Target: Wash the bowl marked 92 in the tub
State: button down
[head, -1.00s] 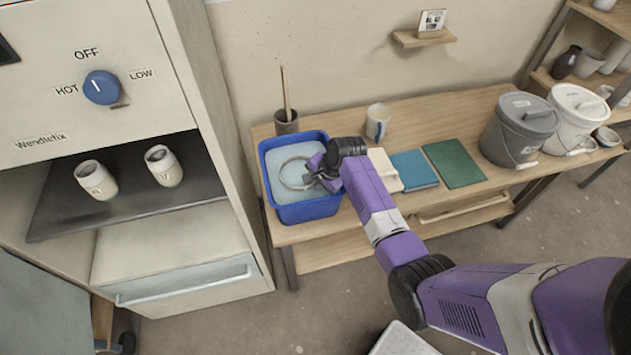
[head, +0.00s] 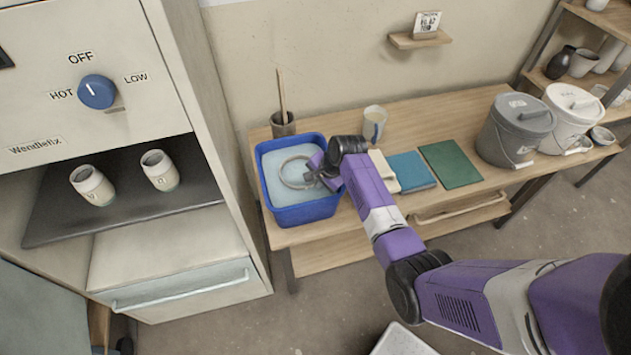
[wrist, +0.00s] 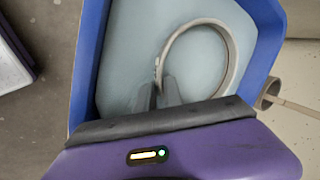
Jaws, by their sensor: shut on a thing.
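The blue tub (head: 304,212) stands at the left end of the wooden bench and holds pale blue water. A bowl (head: 284,172) shows as a pale ring in the water; most of its inside looks filled with or covered by water. No number on it can be read. My gripper (head: 318,176) reaches into the tub from the right and is shut on the bowl's rim. In the wrist view the two fingers (wrist: 159,94) meet the near left side of the bowl's rim (wrist: 232,62), inside the tub's blue walls (wrist: 88,60).
A dark pot with a stick (head: 283,125) stands behind the tub, and a cup (head: 374,123) behind my wrist. Folded cloths (head: 412,171), a green mat (head: 451,164) and lidded buckets (head: 516,128) lie to the right. A cabinet (head: 215,120) stands close on the left.

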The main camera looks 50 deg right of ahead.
jog(key=shift+a+p, duration=0.4)
jog(key=shift+a, duration=0.4)
jog(key=shift+d, duration=0.1)
jog(key=shift+d+b, duration=0.35)
jog(key=shift+d, duration=0.75)
jog(key=shift+r, duration=0.15)
notch_tip(320, 180, up, 5)
jog(key=p, duration=0.5)
jog(key=shift+r, duration=0.65)
dwell(0.8)
notch_tip(320, 180, up, 6)
jog(key=shift+r, duration=0.15)
dwell(0.4)
